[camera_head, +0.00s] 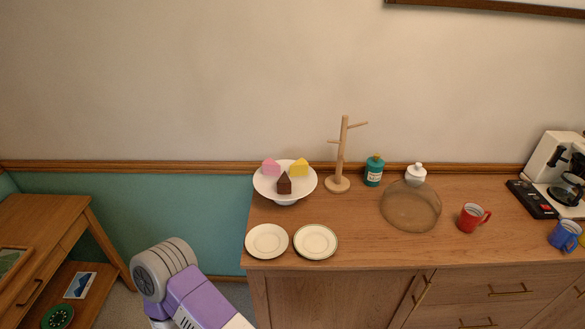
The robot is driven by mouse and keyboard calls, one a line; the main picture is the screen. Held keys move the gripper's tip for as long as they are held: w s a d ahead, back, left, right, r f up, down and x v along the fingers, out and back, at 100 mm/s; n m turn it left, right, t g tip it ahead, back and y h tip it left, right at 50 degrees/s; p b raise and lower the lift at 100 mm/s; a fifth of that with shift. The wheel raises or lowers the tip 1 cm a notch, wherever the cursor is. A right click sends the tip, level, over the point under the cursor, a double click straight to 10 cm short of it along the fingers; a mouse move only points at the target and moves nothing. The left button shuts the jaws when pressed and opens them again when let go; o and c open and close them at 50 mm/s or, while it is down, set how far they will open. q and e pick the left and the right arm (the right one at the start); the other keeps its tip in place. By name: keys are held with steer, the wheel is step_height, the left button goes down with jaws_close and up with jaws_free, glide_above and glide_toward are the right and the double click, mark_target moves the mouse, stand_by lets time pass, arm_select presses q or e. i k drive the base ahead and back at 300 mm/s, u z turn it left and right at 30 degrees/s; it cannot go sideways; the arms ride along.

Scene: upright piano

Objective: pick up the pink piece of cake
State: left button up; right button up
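The pink piece of cake (271,167) sits at the back left of a white cake stand (286,199), on the left end of the wooden sideboard (360,233). A yellow piece (299,167) and a brown piece (284,183) share the stand with it. One of my arms, purple and grey, shows at the bottom, left of the sideboard and below the stand. No gripper fingers show in the view, so neither gripper can be seen.
Two plates (267,241) (315,242) lie in front of the stand. A wooden mug tree (342,160) stands right of it. A clear dome (410,206), a teal bottle (374,170), a white jar (416,174), a red mug (471,218) and a coffee machine (562,170) are farther right.

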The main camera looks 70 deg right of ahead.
mark_target(269, 167)
steer(key=z, duration=1.95)
